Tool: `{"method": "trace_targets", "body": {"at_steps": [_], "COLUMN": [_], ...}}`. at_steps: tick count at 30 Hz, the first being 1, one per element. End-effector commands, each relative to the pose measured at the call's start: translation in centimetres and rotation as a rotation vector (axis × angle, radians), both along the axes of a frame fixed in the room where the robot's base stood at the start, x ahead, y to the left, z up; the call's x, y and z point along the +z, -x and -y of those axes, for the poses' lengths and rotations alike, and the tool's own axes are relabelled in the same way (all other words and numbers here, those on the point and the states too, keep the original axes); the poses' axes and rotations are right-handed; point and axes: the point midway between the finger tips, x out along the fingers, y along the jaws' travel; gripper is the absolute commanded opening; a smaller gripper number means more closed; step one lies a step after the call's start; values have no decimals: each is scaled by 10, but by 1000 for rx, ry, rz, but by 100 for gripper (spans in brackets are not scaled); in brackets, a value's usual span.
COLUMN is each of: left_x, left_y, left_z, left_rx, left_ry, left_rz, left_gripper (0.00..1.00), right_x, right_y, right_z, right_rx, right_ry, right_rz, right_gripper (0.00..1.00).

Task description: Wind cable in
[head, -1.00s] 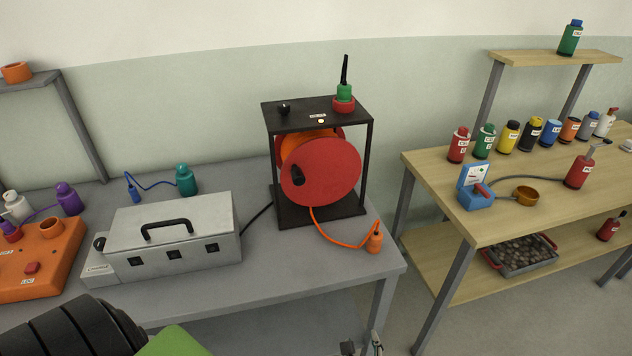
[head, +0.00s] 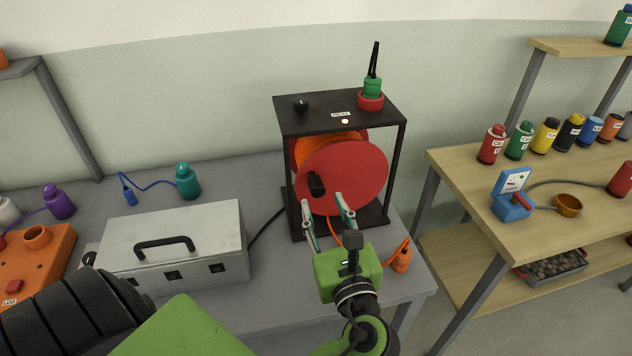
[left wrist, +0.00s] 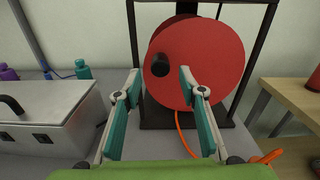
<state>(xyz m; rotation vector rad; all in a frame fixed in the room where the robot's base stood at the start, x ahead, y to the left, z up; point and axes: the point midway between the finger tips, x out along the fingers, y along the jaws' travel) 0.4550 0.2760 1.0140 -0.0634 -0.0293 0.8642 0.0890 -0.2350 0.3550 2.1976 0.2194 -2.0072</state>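A cable reel stands in a black frame (head: 399,165), with a red disc (head: 350,172) facing me. A black crank knob (head: 316,184) sticks out from the disc's left side. Orange cable (head: 330,146) is wound behind the disc, and a length runs down to an orange plug (head: 401,262) on the bench. My left gripper (head: 323,202) is open and empty in front of the disc, its fingertips a little below the knob in the head view. In the left wrist view the knob (left wrist: 163,64) appears between the spread fingers. My right gripper is not in view.
A grey metal case (head: 175,245) stands on the bench left of the reel. A green item with a black rod (head: 372,85) sits in a red ring on the frame's top. A wooden table (head: 470,170) with several bottles is at right.

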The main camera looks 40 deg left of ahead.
Motion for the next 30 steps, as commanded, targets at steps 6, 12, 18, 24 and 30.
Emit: {"method": "trace_targets", "body": {"at_steps": [6,12,18,24,30], "left_x": [2,0,-1,-1,-1], "left_y": [-28,-42,-46,-45,-45], "left_z": [-33,-49,-53,-53,-53], "left_rx": [0,-1,-1,-1,-1], "left_ry": [-2,1,1,1,1], "left_rz": [1,-1,-1,-1,-1], "left_gripper": [37,37,37,29,0], "right_x": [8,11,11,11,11], "right_y": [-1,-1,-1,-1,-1], "right_z": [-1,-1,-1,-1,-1], "right_rx": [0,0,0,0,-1], "right_ry": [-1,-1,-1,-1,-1], "right_rz": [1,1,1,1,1], "right_gripper": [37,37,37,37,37]}}
